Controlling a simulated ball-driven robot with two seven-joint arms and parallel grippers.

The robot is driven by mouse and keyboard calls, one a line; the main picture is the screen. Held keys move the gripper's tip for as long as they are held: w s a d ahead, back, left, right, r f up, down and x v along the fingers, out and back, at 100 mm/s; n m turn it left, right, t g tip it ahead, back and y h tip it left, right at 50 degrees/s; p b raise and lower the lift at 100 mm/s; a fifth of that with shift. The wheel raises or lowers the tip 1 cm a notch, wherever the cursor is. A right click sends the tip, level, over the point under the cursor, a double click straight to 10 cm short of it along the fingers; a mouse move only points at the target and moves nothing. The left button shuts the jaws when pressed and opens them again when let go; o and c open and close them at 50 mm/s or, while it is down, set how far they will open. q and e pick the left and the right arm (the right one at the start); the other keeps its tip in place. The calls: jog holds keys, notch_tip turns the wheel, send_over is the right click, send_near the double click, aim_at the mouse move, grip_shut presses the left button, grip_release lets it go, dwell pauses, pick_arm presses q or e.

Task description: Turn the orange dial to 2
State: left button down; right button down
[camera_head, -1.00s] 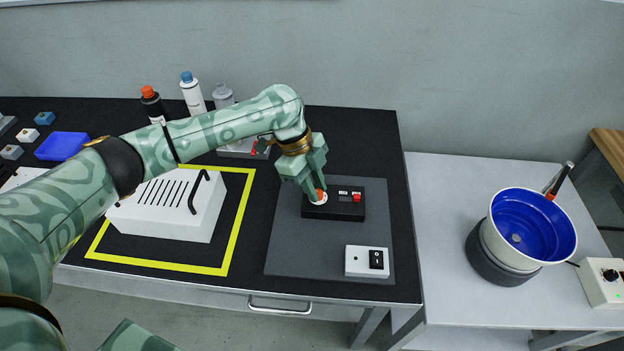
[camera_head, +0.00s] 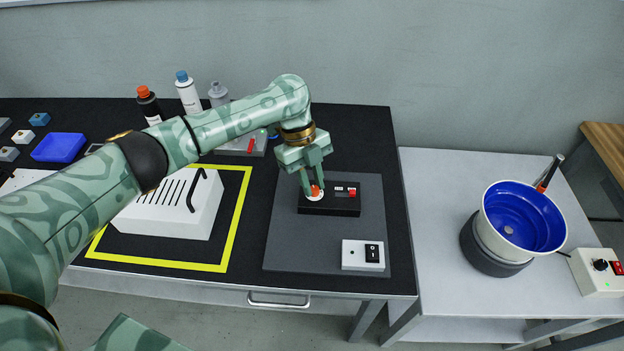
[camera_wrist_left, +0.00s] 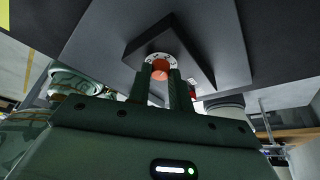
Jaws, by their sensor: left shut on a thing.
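The orange dial (camera_head: 315,190) sits on a white round plate at the left end of a black control box (camera_head: 338,207). A red part shows at the box's right end. My left gripper (camera_head: 309,187) comes down on the dial from above, its two fingers shut on it. In the left wrist view the dial (camera_wrist_left: 160,68) shows between the two fingertips (camera_wrist_left: 160,80), with the marked white ring (camera_wrist_left: 148,58) around it. The marks are too small to read, so the dial's setting cannot be told. My right gripper is not in view.
The box lies on a grey mat (camera_head: 285,235) with a white switch box (camera_head: 362,256) in front. A white slotted case (camera_head: 165,212) stands left inside a yellow outline. Several bottles (camera_head: 188,92) stand behind my arm. A blue bowl (camera_head: 522,220) stands on the right table.

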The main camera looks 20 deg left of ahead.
pick_arm(q)
jog(key=shift+f, duration=0.1)
jog(key=c, duration=1.3)
grip_release()
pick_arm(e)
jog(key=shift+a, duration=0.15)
pick_arm(q)
jog(key=p+v, duration=0.5)
jog(key=v, duration=1.1)
jog(key=shift+r, duration=0.25)
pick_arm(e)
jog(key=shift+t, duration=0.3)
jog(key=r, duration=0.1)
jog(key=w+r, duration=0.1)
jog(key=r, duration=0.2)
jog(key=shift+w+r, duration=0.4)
pick_arm(q)
jog(key=shift+f, duration=0.1)
